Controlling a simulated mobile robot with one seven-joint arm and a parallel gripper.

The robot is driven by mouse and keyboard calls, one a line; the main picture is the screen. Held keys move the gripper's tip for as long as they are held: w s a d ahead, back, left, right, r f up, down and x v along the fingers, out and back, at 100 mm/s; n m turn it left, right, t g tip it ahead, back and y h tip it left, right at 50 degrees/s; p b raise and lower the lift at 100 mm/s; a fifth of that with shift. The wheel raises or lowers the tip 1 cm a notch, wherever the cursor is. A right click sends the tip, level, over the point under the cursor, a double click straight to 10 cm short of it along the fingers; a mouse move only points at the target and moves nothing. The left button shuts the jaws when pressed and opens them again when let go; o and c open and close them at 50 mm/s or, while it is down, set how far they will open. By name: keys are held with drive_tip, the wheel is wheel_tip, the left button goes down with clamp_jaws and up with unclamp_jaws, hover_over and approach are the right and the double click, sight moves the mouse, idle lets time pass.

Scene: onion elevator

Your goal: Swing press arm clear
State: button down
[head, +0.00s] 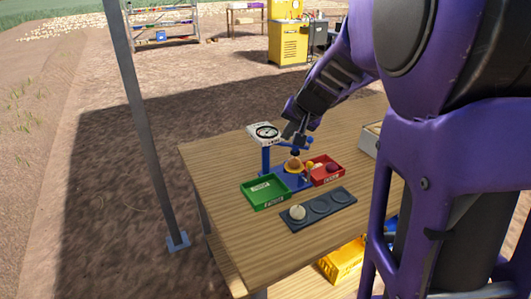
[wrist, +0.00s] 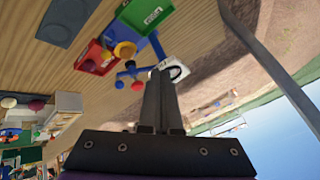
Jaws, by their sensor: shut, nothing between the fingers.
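A blue press (head: 266,160) stands on the table with a white dial gauge (head: 264,133) at its top. Its blue arm (head: 309,141) shows just right of my gripper (head: 296,146). In the wrist view, the blue arm (wrist: 130,71) has several short branches and a red ball end (wrist: 137,86), just left of my fingertips (wrist: 160,72). A yellow-orange onion (head: 293,165) sits on the press base below my gripper; it also shows in the wrist view (wrist: 124,49). My gripper is shut and empty. I cannot tell whether it touches the arm.
A green tray (head: 265,203) lies in front of the press, and a red tray (head: 340,175) holding a dark red onion lies right of it. A dark grey tray (head: 341,204) with round recesses holds a pale onion (head: 297,212). A metal post (head: 145,120) stands left of the table.

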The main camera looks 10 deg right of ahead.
drive_tip(key=w+a+f, duration=0.5)
drive_tip(key=f, duration=0.5)
drive_tip(key=shift+g+b, duration=0.35)
drive_tip(key=shift+g, duration=0.05)
idle(1.3)
